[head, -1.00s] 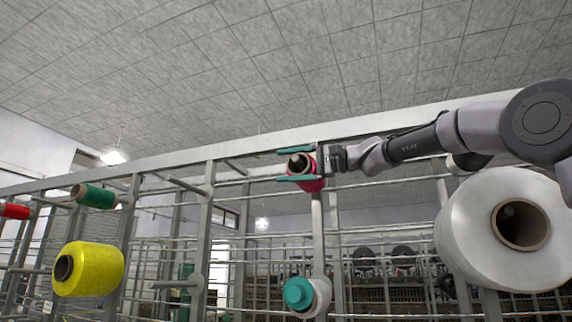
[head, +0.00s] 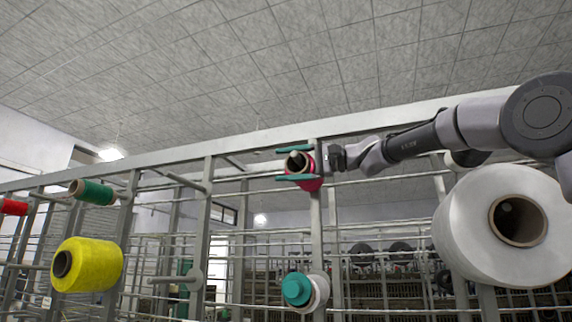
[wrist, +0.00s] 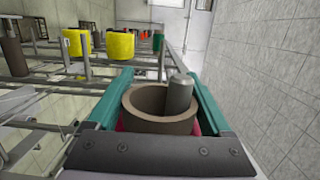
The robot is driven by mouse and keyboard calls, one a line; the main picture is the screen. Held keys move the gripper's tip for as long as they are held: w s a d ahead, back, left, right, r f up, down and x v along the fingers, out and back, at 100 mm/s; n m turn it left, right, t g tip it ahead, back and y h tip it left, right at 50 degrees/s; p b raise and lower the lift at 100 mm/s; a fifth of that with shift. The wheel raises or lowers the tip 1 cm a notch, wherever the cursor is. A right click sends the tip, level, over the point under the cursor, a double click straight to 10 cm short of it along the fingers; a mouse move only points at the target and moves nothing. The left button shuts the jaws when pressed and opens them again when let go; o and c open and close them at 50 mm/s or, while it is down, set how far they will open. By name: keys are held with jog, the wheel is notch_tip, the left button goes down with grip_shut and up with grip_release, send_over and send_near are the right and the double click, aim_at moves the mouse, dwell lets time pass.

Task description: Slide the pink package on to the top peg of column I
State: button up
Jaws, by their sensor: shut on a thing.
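The pink package (head: 313,184) is clamped between the two teal fingers of my gripper (head: 297,165), high on an upright grey column (head: 317,235). In the wrist view my gripper (wrist: 160,102) is shut around the package's brown tube (wrist: 143,101), and only a sliver of pink (wrist: 118,126) shows below it. A grey peg (wrist: 179,94) stands inside the tube's bore, its rounded tip sticking out past the rim and lying toward the right of the bore. The rest of the peg is hidden by the package. I see no column label.
A teal-and-white package (head: 304,291) sits lower on the same column. A large white package (head: 492,228) is at right, below my arm. Yellow (head: 88,265) and green (head: 94,193) packages hang at left. Rack rails run behind; an empty peg (head: 172,279) is at lower left.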

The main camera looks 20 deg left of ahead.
jog(key=o, duration=1.4)
jog(key=d, duration=1.1)
jog(key=shift+w, duration=0.25)
jog(key=shift+a, duration=0.15)
